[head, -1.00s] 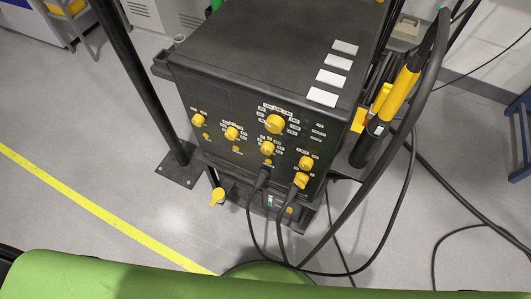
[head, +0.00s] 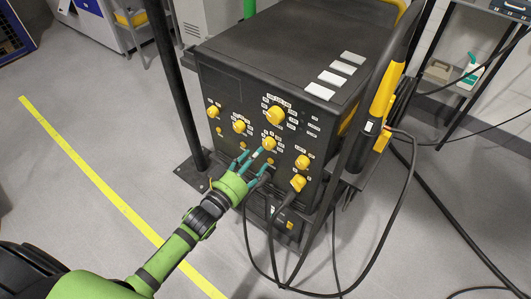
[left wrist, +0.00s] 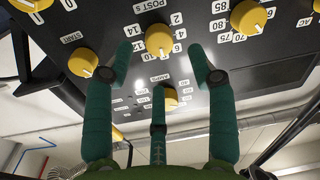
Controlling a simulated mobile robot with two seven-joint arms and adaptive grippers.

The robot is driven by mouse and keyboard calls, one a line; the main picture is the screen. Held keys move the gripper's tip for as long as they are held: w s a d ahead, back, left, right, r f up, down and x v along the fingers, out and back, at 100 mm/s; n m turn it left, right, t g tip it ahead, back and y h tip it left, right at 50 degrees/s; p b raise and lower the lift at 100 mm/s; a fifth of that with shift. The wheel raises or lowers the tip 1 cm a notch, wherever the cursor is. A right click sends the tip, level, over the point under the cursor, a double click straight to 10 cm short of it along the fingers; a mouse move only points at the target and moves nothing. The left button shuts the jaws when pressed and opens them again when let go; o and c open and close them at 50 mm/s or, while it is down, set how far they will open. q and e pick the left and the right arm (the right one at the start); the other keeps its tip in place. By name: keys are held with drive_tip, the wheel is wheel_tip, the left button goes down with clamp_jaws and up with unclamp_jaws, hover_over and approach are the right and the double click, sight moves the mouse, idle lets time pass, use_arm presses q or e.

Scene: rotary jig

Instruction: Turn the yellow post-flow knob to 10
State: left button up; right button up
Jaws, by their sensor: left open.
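The yellow post-flow knob (head: 269,143) sits on the front panel of the black machine, below the large knob. My green left gripper (head: 255,157) is in front of the panel, just below and left of this knob in the head view. Its teal fingers (left wrist: 161,80) are spread and hold nothing. In the wrist view the knob appears beyond the fingertips, apparently untouched. My right gripper is not in view.
Other yellow knobs lie close by: the large knob (head: 276,115), one to the left (head: 239,126) and one to the right (head: 302,161). Black cables (head: 275,225) hang from the lower panel. A black post (head: 168,80) stands left of the machine (head: 265,65).

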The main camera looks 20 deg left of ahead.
sight(266, 146)
use_arm(q)
drive_tip(key=x, duration=0.4)
drive_tip(key=shift+w+d, duration=0.15)
drive_tip(key=shift+w, duration=0.1)
clamp_jaws()
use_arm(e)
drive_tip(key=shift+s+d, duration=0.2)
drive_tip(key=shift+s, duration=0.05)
use_arm(q)
drive_tip(key=m, duration=0.3)
drive_tip(key=shift+f+m, duration=0.1)
drive_tip(key=shift+m, duration=2.3)
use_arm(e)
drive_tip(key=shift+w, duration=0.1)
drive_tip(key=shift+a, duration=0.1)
